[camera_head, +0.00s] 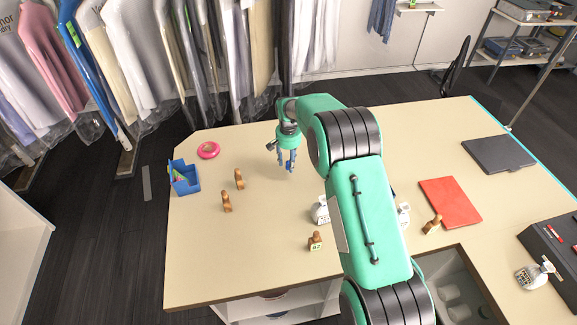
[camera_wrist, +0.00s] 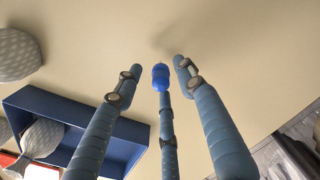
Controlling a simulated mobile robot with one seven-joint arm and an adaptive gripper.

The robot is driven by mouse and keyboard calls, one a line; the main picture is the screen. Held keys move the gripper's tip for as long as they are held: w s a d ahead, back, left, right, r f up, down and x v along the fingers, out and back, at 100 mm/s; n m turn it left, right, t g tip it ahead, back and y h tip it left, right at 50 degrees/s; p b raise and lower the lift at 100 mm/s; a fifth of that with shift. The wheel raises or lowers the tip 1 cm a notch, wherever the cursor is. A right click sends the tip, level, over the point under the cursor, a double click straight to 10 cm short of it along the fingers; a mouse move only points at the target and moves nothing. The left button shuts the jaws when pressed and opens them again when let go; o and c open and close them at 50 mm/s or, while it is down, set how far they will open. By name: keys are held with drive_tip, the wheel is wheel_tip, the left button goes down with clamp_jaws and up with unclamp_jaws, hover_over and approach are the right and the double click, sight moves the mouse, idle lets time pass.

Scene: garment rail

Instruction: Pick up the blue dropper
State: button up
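A small bright blue piece (camera_wrist: 160,76), which looks like the blue dropper's bulb, shows in the wrist view between my fingertips, in line with my middle finger. The rest of it is hidden or merges with that finger. My gripper (camera_wrist: 156,68) has slim blue-grey fingers, spread apart, with visible gaps on both sides of the blue piece. I see no finger clearly pressed on it. In the head view my gripper (camera_head: 287,162) points down over the table (camera_head: 260,200), left of my arm. The dropper cannot be told from the blue fingers there.
A blue box (camera_head: 186,180), pink ring (camera_head: 208,150) and wooden stamps (camera_head: 239,179) stand to the left. A white bottle (camera_head: 320,212) is near my arm. A dark blue tray (camera_wrist: 125,155) shows in the wrist view. A red folder (camera_head: 450,202) lies right.

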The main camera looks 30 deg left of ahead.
idle(0.3)
drive_tip(key=c, duration=0.8)
drive_tip(key=shift+r, duration=0.2)
drive_tip(key=shift+c, duration=0.2)
drive_tip(key=shift+r, duration=0.8)
drive_tip(key=shift+r+b, duration=0.35)
drive_tip(key=shift+r, duration=0.5)
drive_tip(key=s+d+r+b, duration=0.1)
drive_tip(key=s+d, duration=1)
drive_tip(key=shift+s+r+b, duration=0.15)
drive_tip(key=shift+s+b, duration=0.05)
drive_tip(key=shift+b, duration=0.15)
